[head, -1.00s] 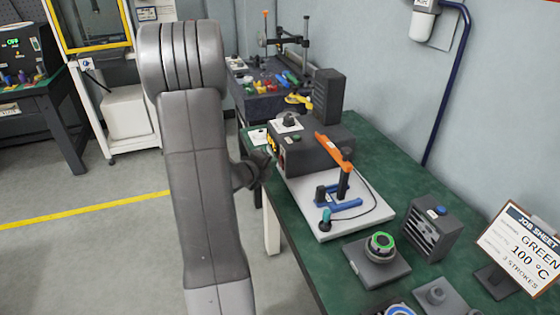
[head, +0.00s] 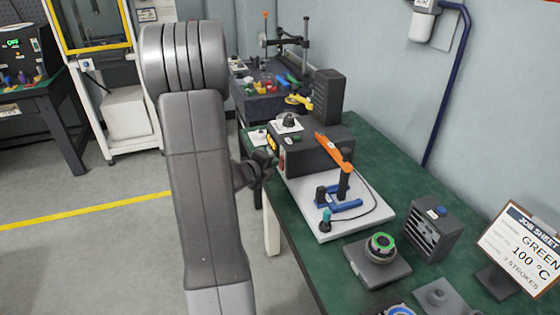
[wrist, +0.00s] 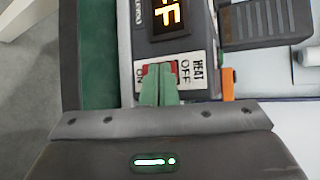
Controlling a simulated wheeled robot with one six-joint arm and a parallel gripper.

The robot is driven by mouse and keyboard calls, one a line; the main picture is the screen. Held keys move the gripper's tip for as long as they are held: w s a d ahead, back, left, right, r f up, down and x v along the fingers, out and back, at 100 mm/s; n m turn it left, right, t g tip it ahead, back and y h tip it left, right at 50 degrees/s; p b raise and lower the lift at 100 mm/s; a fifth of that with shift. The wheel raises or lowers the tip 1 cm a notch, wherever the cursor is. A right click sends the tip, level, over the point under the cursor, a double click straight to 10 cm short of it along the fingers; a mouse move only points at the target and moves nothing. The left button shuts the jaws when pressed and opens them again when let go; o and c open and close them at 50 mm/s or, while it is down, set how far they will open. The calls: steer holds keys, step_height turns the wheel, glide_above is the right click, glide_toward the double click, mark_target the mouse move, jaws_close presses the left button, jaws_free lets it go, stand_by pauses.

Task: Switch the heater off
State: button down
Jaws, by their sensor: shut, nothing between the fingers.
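The heater is a dark grey box (head: 318,155) at the back of the green bench, with its front facing my arm. In the wrist view, its panel has an orange lit display (wrist: 168,14), cut off by the top edge, with "FF" showing. Below it is a red rocker switch (wrist: 145,71) on a white plate marked HEAT, with ON at the left and OFF at the right. My gripper (wrist: 160,67) is shut and empty, its green fingertips over the middle of the switch and hiding part of it. I cannot tell whether they touch it. In the head view my gripper (head: 270,160) is at the box front.
A white plate (head: 328,226) with an orange-handled lever (head: 335,150) stands in front of the box. Nearer are a round green-ringed part on a grey base (head: 379,247), a grey vented unit (head: 434,230) and a job sheet (head: 522,246). The floor left of the bench is clear.

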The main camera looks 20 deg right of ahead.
steer(key=shift+a, duration=0.1)
steer(key=shift+a+f, duration=0.1)
steer(key=shift+a, duration=0.55)
steer(key=a, duration=0.3)
steer(key=a+b, duration=0.1)
steer(key=a, duration=0.1)
steer(key=shift+s+f, duration=0.15)
steer(key=shift+f, duration=0.15)
steer(key=shift+d, duration=0.2)
steer(key=p, duration=0.1)
steer(key=d+p, duration=0.1)
steer(key=shift+d+r+p, duration=0.25)
steer(key=shift+r+p, duration=0.1)
steer(key=shift+p, duration=0.05)
